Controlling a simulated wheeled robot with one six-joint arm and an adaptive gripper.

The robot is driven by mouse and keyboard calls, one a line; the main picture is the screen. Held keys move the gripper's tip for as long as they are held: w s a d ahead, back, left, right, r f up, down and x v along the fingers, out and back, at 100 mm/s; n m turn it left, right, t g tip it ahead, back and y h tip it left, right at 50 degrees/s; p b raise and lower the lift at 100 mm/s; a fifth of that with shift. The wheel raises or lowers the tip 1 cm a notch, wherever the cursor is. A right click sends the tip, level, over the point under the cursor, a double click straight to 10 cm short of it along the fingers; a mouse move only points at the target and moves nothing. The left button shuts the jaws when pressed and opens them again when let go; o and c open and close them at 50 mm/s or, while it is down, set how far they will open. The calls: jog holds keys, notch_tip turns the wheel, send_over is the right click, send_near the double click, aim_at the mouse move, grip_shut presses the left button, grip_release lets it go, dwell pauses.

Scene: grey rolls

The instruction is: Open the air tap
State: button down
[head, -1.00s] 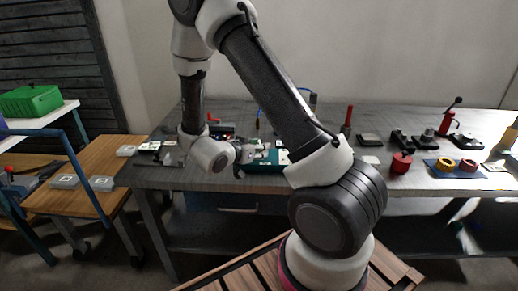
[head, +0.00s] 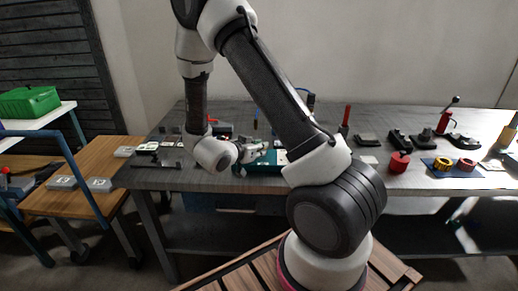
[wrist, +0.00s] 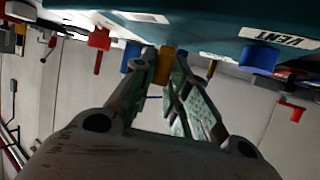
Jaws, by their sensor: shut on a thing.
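A teal unit (head: 240,171) sits on the grey bench. Its teal body (wrist: 215,28) fills the top of the wrist view, with a white VENT label (wrist: 290,35). My gripper (wrist: 167,72) is shut on a small yellow-orange handle (wrist: 167,62) below the unit's edge in that view. Both fingers touch its sides. I cannot tell for sure that this handle is the air tap. In the head view my gripper (head: 256,151) is at the unit, and the handle is hidden there.
In the wrist view a blue knob (wrist: 259,58) is right of my fingers; another blue part (wrist: 130,56) and a red handle (wrist: 98,41) are left.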

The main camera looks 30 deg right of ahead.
jog(key=shift+m+g, duration=0.3)
jog(key=shift+g, duration=0.1)
jog(key=m+g, duration=0.1)
jog(key=g, duration=0.1)
jog(key=w+m+g, duration=0.1)
jog(key=shift+a+m+h, duration=0.25)
jog(key=shift+m+h, duration=0.05)
jog(key=shift+h, duration=0.1)
jog(key=m+g, duration=0.1)
jog(key=w+m+g, duration=0.1)
jog(key=g, duration=0.1)
jog(key=m+g, duration=0.1)
jog(key=shift+w+a+m, duration=0.1)
jog(key=shift+w+m, duration=0.25)
jog(key=shift+m, duration=0.05)
jog(key=m+g, duration=0.1)
jog(key=g, duration=0.1)
jog(key=w+m+g+y, duration=0.1)
jog(key=m+g, duration=0.1)
jog(key=shift+w, duration=0.15)
jog(key=shift+w+d+m+g+y, duration=0.2)
jog(key=shift+w+m+g+y, duration=0.15)
jog(key=shift+m+g+y, duration=0.45)
jog(key=shift+w+d+m+g+y, duration=0.15)
jog(key=shift+w+m+g+y, duration=0.25)
jog(key=shift+m+g, duration=0.7)
jog(key=c, duration=1.4)
grip_release()
jog(key=shift+c, duration=0.2)
